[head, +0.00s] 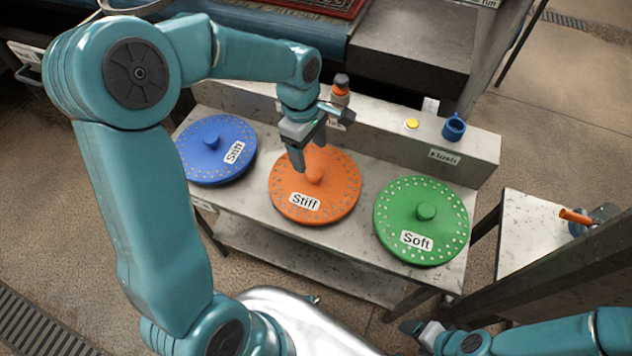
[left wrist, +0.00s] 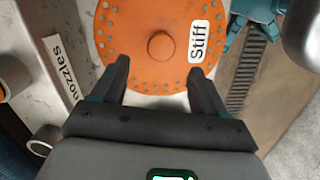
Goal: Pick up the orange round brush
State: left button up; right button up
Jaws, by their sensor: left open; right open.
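The orange round brush (head: 335,195) lies flat in the middle of the metal bench, with a raised centre knob and a "Stiff" label. My left gripper (head: 307,168) is over the brush, close to its knob in the head view. In the left wrist view the jaws (left wrist: 158,80) are open and empty, and the orange brush (left wrist: 130,55) with its knob lies beyond the fingertips. The knob is not between the fingers there. My right gripper (head: 415,328) is low at the bottom right, away from the brush, open.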

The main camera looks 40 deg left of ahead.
aim_at(314, 171)
pick_arm(q)
jog(key=shift+s+d+f, duration=0.2)
jog(key=shift+f, duration=0.45)
jog(key=f, duration=0.5)
jog(key=shift+w+d+f, duration=0.15)
jog(key=shift+d+f, duration=0.05)
jog(key=shift+d, duration=0.2)
jog(key=shift+r, duration=0.1)
grip_shut()
